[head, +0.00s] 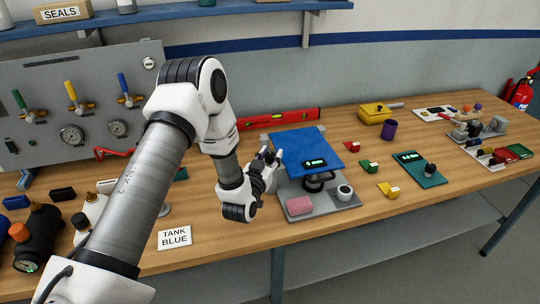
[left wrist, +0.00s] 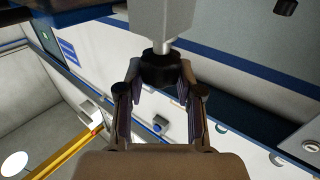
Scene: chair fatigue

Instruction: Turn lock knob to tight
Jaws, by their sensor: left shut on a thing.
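My left gripper (head: 268,157) is at the left edge of the rig with the blue top (head: 295,142). In the left wrist view the gripper (left wrist: 160,75) is shut on a black knob (left wrist: 160,65), one finger on each side. The knob sits at the end of a grey shaft (left wrist: 165,22). The knob cannot be made out in the head view, where the gripper covers that spot. The rig stands on a grey base plate (head: 325,208) and has a small green-lit display (head: 314,163). No tight mark is readable. My right gripper is not in view.
A red level (head: 280,119) lies behind the rig. A "TANK BLUE" card (head: 174,238) lies to the left. Green and yellow parts stand to the right.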

